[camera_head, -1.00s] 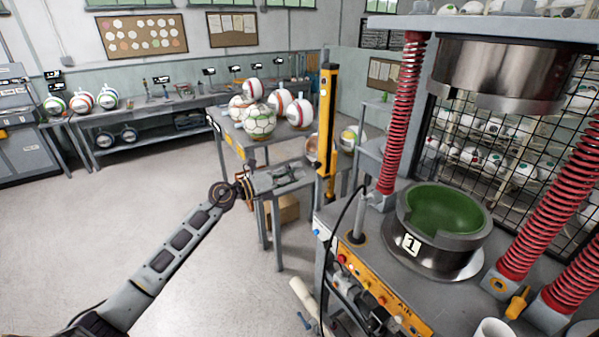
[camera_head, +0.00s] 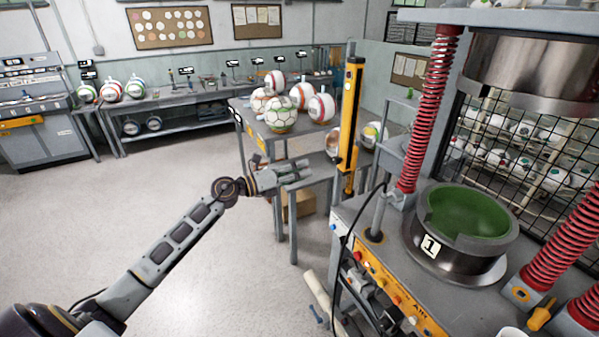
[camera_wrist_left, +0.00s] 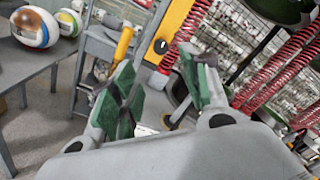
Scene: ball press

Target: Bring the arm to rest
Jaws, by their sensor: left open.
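My left arm (camera_head: 172,247) reaches in from the lower left over the open floor. My left gripper (camera_head: 300,170) is at its end, in front of the grey table and left of the yellow post. It is open and empty. The left wrist view shows its two green-padded fingers (camera_wrist_left: 160,95) spread apart, with nothing between them. My right gripper is not in view.
The press with its green-lined lower mould (camera_head: 467,214) and red springs (camera_head: 428,110) stands at the right. The yellow post (camera_head: 349,115) is near the gripper. Several balls (camera_head: 281,115) sit on the grey table (camera_head: 262,137). The left floor (camera_head: 90,220) is clear.

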